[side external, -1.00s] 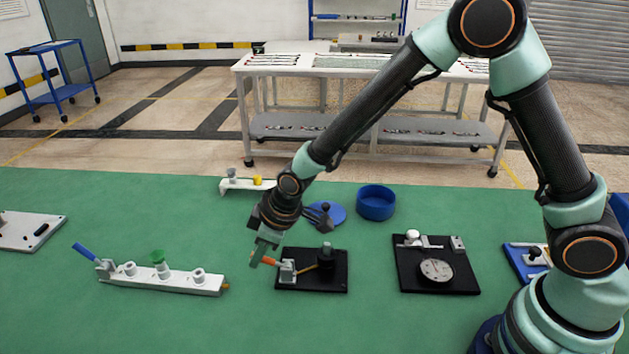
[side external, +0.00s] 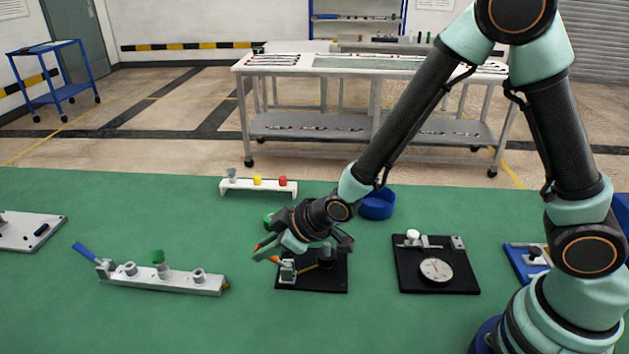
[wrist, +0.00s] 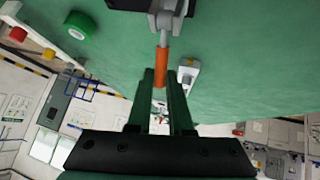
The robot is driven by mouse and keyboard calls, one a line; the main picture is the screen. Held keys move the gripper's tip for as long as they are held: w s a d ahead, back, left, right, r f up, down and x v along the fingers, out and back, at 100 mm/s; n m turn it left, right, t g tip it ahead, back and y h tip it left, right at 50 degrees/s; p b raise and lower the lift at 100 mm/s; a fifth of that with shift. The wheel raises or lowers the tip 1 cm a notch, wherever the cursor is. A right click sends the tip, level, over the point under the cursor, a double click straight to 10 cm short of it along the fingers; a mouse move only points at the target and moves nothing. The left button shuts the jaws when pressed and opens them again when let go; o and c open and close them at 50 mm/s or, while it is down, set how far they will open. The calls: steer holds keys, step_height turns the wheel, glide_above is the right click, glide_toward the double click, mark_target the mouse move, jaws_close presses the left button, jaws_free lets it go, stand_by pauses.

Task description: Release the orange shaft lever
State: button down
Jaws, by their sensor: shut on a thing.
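The orange shaft lever (side external: 274,259) belongs to a small grey clamp (side external: 288,273) on a black base plate (side external: 318,284), which also carries a dark upright post. The lever points out to the left from the clamp. My gripper (side external: 268,254) is at the outer end of the lever, with the wrist lying low above the plate. In the wrist view the orange lever (wrist: 162,66) runs from its grey metal joint down between the two green fingers of my gripper (wrist: 162,76). The fingers are shut on its end. My wrist hides part of the plate in the side view.
A white rail (side external: 240,187) with grey, yellow and red knobs stands behind. A blue bowl (side external: 377,205) is behind to the right. A dial-gauge plate (side external: 462,282) lies right, a light-grey bar fixture (side external: 180,281) left. The green mat in front is clear.

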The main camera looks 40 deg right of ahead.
steer(key=shift+s+d, duration=0.2)
steer(key=c, duration=0.8)
jaws_free()
steer(key=shift+w, duration=0.1)
steer(key=shift+c, duration=0.2)
steer(key=shift+t, duration=0.3)
steer(key=shift+r, duration=0.15)
steer(key=v, duration=0.7)
steer(key=shift+d, duration=0.15)
steer(key=shift+r, duration=0.1)
